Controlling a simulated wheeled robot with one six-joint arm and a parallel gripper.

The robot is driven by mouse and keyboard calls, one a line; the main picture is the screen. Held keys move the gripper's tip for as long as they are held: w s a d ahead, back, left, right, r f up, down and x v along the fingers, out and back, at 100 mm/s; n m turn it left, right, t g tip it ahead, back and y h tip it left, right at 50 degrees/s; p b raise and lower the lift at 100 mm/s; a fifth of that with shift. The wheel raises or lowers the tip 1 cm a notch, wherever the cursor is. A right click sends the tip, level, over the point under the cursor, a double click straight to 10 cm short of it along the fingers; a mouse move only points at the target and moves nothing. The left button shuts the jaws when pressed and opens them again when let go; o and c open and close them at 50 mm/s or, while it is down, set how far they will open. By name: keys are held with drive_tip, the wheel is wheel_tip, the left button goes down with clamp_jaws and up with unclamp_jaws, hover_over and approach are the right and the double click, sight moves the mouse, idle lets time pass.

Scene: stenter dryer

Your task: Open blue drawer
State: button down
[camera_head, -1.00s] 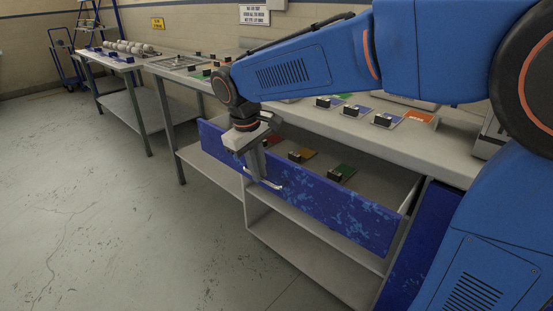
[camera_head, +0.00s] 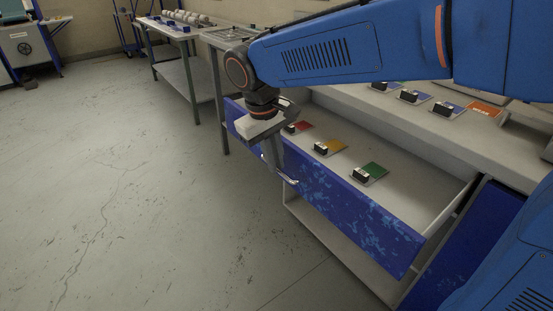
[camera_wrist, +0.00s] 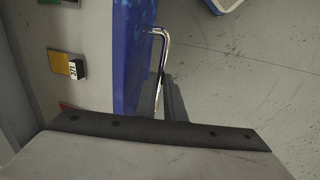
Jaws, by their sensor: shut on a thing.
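The blue drawer (camera_head: 355,208) stands pulled well out from under the workbench, its worn blue front facing the open floor. Its inside shows red (camera_head: 298,127), yellow (camera_head: 328,147) and green (camera_head: 369,173) tagged plates lying on the bottom. My gripper (camera_head: 283,178) is shut on the drawer's metal handle, at the middle of the front. In the wrist view the shiny bent handle (camera_wrist: 163,50) sticks out from the blue front (camera_wrist: 133,50), and its far end is hidden by my gripper.
The workbench top (camera_head: 480,145) above the drawer holds several blue-tagged plates and an orange one (camera_head: 484,109). A second table (camera_head: 165,32) with rollers stands at the back. The floor (camera_head: 120,200) in front of the drawer is clear.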

drive_tip(key=c, duration=2.1)
unclamp_jaws()
drive_tip(key=a+r, duration=0.1)
drive_tip(key=r, duration=0.4)
drive_tip(key=s+r, duration=0.1)
drive_tip(key=r, duration=0.5)
drive_tip(key=s+a+r, duration=0.1)
drive_tip(key=r, duration=0.5)
drive_tip(key=shift+a+r, duration=0.1)
drive_tip(key=shift+a, duration=0.2)
